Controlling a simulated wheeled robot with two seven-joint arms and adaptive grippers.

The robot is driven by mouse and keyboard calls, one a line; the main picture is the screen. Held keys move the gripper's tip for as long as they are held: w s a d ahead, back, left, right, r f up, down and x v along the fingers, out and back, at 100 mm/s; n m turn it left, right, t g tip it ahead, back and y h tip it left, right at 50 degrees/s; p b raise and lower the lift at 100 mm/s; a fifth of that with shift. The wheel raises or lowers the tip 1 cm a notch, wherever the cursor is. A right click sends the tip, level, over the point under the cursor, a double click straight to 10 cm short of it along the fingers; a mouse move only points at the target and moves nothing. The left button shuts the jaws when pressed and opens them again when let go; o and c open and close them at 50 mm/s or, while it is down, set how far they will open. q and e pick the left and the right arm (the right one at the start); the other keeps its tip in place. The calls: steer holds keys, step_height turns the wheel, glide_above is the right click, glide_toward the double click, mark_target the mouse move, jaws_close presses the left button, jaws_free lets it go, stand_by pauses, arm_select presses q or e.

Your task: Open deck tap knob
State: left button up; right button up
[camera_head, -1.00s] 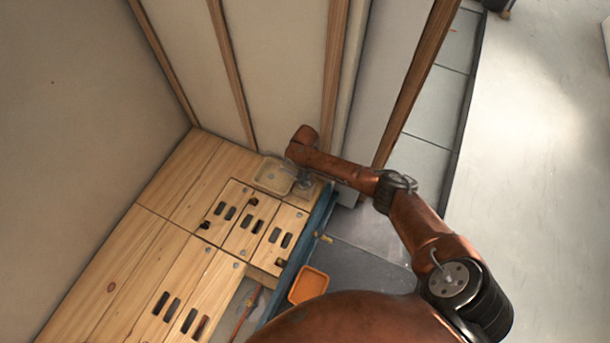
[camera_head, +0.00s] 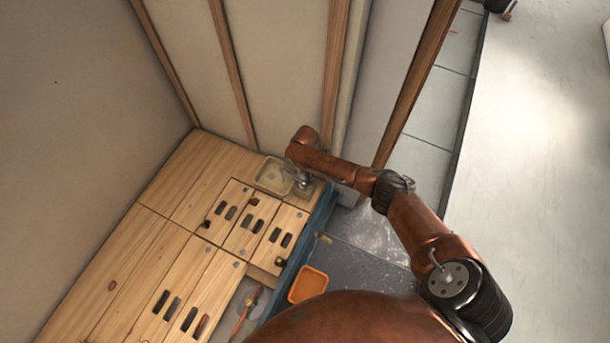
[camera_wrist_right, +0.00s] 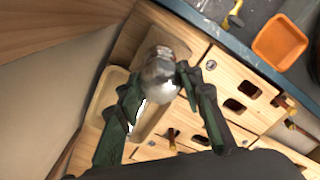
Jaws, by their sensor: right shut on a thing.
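The deck tap knob (camera_wrist_right: 160,77) is a rounded, shiny metal piece, large in the right wrist view. My right gripper (camera_wrist_right: 157,85) has its two dark green fingers on either side of it and is shut on it. In the head view, my right arm reaches in from the right and its wrist is above the tap (camera_head: 303,183) at the far corner of the wooden deck. The arm partly covers the tap there. The small pale basin (camera_head: 272,176) lies just left of the tap; it also shows in the wrist view (camera_wrist_right: 105,92). My left gripper is not in view.
The wooden deck (camera_head: 160,225) has several dark slots and small fittings. A blue edge (camera_head: 312,235) borders it on the right. An orange tray (camera_head: 308,286) lies beyond that edge. Walls with wooden posts stand close behind the tap.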

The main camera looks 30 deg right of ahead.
steer(key=shift+n, duration=0.6)
steer(key=o, duration=1.2)
steer(key=shift+c, duration=0.2)
step_height(320, 180, up, 12)
